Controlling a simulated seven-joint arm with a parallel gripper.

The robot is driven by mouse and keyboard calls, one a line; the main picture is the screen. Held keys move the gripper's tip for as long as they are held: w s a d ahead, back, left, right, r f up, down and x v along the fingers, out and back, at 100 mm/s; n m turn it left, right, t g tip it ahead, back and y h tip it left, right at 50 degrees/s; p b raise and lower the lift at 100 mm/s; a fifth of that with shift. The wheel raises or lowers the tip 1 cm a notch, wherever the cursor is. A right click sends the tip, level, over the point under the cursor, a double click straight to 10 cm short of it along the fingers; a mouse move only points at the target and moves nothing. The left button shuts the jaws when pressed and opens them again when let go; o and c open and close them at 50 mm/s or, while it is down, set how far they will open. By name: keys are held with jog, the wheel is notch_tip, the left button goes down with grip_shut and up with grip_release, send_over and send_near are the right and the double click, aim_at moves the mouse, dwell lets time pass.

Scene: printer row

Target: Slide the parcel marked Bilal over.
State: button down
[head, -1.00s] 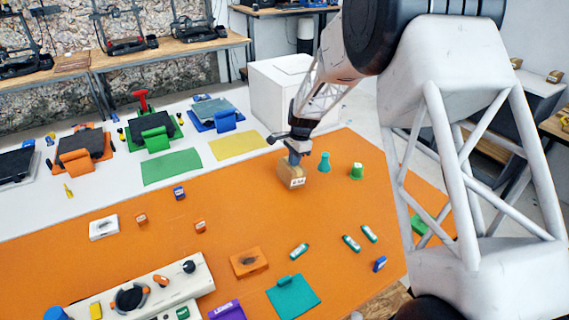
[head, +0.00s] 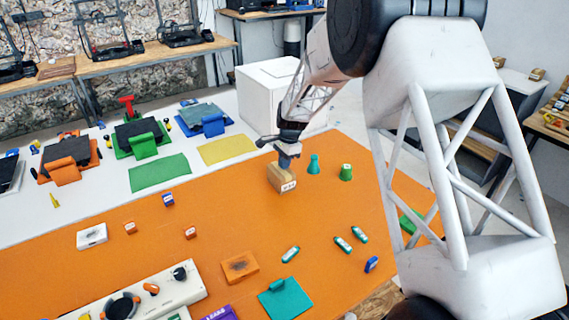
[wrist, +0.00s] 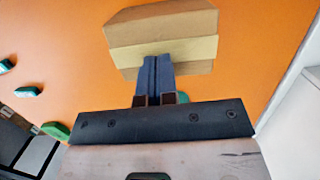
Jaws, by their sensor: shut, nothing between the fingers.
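The parcel is a small tan cardboard box (head: 280,176) with a paler tape band and a white label on its near side. It stands on the orange mat; the label's writing is too small to read. In the wrist view the parcel (wrist: 160,20) lies just beyond my fingertips. My gripper (head: 286,163) is shut, with its blue fingers together and nothing between them. In the wrist view its fingertips (wrist: 156,62) overlap the parcel's near edge. They are at or against the parcel; I cannot tell whether they touch it.
A teal cone (head: 314,165) and a green cup-like piece (head: 346,173) stand just right of the parcel. A white box (head: 270,92) is behind. An orange block (head: 240,266) and several small coloured pieces lie nearer. The mat left of the parcel is fairly clear.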

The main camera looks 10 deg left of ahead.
jog(key=shift+r, duration=0.15)
jog(key=shift+d+r, duration=0.1)
jog(key=shift+d, duration=0.05)
jog(key=w+d, duration=0.8)
jog(key=shift+w+d+r, duration=0.1)
jog(key=shift+w+d, duration=0.05)
jog(key=shift+w, duration=0.1)
